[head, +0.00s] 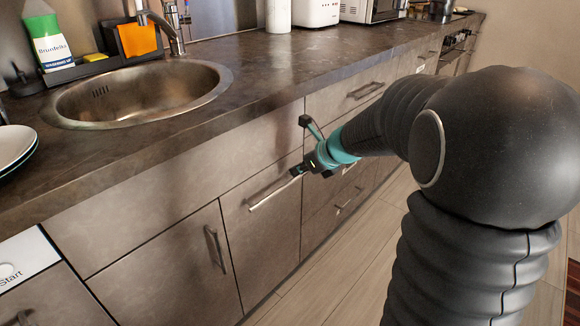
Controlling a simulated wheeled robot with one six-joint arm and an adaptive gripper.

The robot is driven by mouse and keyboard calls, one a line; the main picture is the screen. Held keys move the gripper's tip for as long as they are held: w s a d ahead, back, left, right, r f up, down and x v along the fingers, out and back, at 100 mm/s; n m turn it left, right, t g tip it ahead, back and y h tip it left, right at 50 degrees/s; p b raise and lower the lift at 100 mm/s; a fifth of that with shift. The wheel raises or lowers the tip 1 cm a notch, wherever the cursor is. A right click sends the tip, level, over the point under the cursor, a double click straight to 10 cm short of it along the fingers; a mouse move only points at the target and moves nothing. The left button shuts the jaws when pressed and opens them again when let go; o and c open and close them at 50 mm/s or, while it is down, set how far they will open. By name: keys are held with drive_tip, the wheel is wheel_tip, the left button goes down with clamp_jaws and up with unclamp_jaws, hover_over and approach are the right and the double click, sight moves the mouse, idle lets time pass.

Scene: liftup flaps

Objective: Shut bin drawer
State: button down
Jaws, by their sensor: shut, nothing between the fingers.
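The task's bin drawer seems to be the brown cabinet front (262,235) under the counter, right of the sink cabinet door. It has a long metal bar handle (272,194) near its top. This front looks flush, or nearly so, with the fronts beside it; I see no clear gap and no bin inside. My gripper (298,171) is shut and empty, at the right end of this handle and close to the drawer front. It hides that end of the handle. I cannot tell whether the fingers touch the handle or the front.
Above is a dark countertop (262,75) with a round sink (140,95), a soap bottle (48,40) and plates (14,147). The sink cabinet door (180,270) is at left, more drawers (345,95) at right. Wooden floor (335,275) in front is clear.

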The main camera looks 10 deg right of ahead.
drive_tip(key=p+v, duration=0.1)
drive_tip(key=v, duration=0.9)
drive_tip(key=s+f+n+g+h, duration=0.25)
drive_tip(key=s+f+n, duration=0.25)
drive_tip(key=s+n, duration=0.75)
drive_tip(key=s+a+r+n+h, duration=0.1)
drive_tip(key=s+a+n, duration=0.1)
drive_tip(key=s+n, duration=0.4)
drive_tip(key=s+a+r+n+h, duration=0.2)
drive_tip(key=s+n, duration=0.4)
drive_tip(key=n, duration=0.4)
drive_tip(key=shift+r+t, duration=0.2)
drive_tip(key=shift+t, duration=0.25)
